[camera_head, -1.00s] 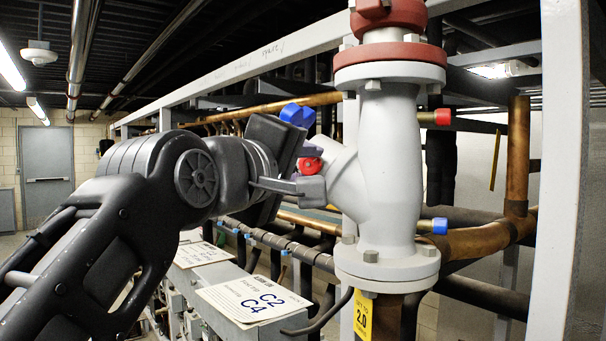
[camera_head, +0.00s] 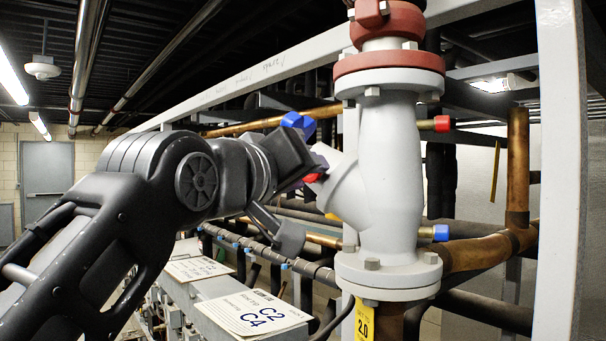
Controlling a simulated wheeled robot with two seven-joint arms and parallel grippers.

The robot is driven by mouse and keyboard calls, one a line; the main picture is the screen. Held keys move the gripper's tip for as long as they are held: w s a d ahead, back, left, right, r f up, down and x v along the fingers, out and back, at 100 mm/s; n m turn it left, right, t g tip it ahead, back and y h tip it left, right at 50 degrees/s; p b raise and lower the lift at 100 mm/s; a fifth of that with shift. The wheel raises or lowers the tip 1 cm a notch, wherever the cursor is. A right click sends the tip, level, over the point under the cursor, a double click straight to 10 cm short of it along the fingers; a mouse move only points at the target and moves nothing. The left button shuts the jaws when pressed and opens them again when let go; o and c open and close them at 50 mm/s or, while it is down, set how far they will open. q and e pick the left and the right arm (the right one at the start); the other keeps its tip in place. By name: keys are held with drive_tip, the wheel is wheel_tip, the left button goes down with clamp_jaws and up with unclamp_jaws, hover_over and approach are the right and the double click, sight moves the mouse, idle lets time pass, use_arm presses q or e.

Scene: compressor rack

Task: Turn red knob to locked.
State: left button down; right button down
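The red knob (camera_head: 312,177) sits at the end of the angled branch of the grey valve body (camera_head: 388,190). Only a small part of it shows; my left gripper hides the rest, so its turn position cannot be read. My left gripper (camera_head: 305,203) is at the knob with its fingers spread wide. One finger is by the upper side of the knob, and the other hangs lower left, clear of it. I cannot tell whether the upper finger touches the knob. My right gripper is not in view.
A blue cap (camera_head: 298,124) is just above the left gripper. A red-tipped stub (camera_head: 441,123) and a blue-tipped stub (camera_head: 440,232) stick out right of the valve. A labelled panel (camera_head: 252,312) lies below. A white post (camera_head: 562,180) stands at right.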

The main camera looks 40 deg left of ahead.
use_arm(q)
drive_tip(key=shift+f, duration=0.15)
drive_tip(key=c, duration=1.1)
unclamp_jaws()
drive_tip(key=shift+o, duration=0.2)
drive_tip(key=b+v, duration=0.2)
drive_tip(key=v, duration=0.5)
drive_tip(key=shift+s, duration=0.4)
